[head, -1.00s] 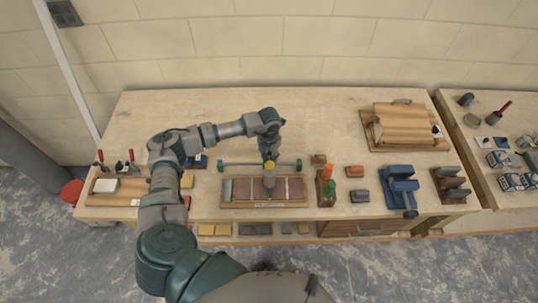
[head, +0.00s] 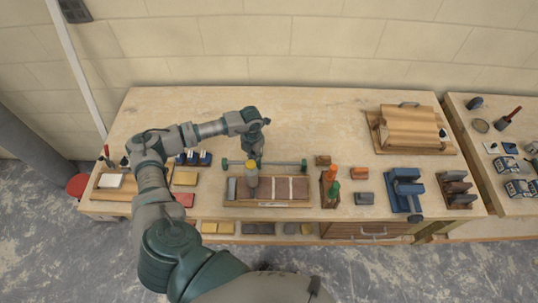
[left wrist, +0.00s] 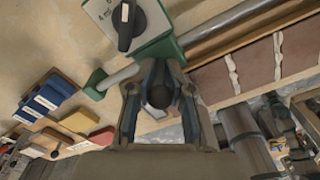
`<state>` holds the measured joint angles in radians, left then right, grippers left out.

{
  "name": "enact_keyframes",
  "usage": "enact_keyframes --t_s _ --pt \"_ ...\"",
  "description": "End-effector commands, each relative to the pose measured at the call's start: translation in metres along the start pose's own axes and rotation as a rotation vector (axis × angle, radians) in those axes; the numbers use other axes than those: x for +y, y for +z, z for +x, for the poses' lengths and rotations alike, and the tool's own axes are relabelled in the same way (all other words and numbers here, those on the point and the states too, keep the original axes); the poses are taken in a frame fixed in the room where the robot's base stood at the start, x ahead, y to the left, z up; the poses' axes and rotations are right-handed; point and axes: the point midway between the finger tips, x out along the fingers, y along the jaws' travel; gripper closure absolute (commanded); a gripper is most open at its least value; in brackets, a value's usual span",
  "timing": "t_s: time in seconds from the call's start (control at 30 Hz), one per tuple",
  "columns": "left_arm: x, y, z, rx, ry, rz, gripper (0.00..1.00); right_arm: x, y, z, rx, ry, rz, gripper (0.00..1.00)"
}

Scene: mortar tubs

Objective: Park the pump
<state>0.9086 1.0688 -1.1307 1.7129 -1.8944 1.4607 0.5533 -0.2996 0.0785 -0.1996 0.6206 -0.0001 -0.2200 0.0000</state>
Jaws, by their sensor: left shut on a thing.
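A bar with green ends (head: 285,163) lies behind the tray. A plate with a black dial (left wrist: 126,22) shows beside the bar in the left wrist view. My right gripper is not in view.
Blue boxes (head: 203,159), a yellow block (head: 185,178) and a red block (head: 184,199) lie left of the tray. A curved wooden piece (head: 408,126) is at back right. The bench's back middle is clear.

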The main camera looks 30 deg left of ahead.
Motion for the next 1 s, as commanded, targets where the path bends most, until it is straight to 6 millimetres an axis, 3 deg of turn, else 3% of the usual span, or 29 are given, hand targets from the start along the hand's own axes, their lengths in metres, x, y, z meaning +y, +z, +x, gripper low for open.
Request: enact_keyframes --t_s 0.1,0.3,0.5,0.87,0.9,0.97,1.0 --pt "0.027 -0.015 -0.001 -0.005 0.004 -0.006 1.00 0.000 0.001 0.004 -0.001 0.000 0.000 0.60" --pt "0.058 -0.035 -0.001 -0.007 0.004 -0.004 1.00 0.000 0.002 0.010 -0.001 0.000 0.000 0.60" --pt "0.070 -0.043 -0.003 -0.008 0.003 -0.002 1.00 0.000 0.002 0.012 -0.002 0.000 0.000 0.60" --pt "0.075 -0.046 -0.004 -0.007 0.005 -0.005 1.00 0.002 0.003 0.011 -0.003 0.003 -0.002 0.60" --pt "0.076 -0.046 -0.004 -0.007 0.005 -0.005 0.77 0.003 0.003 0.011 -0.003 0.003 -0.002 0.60" --pt "0.076 -0.046 -0.004 -0.007 0.006 -0.005 0.62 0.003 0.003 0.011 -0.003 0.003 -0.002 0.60" --pt "0.075 -0.046 -0.003 -0.006 0.005 -0.005 0.62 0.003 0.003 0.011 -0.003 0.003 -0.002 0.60"
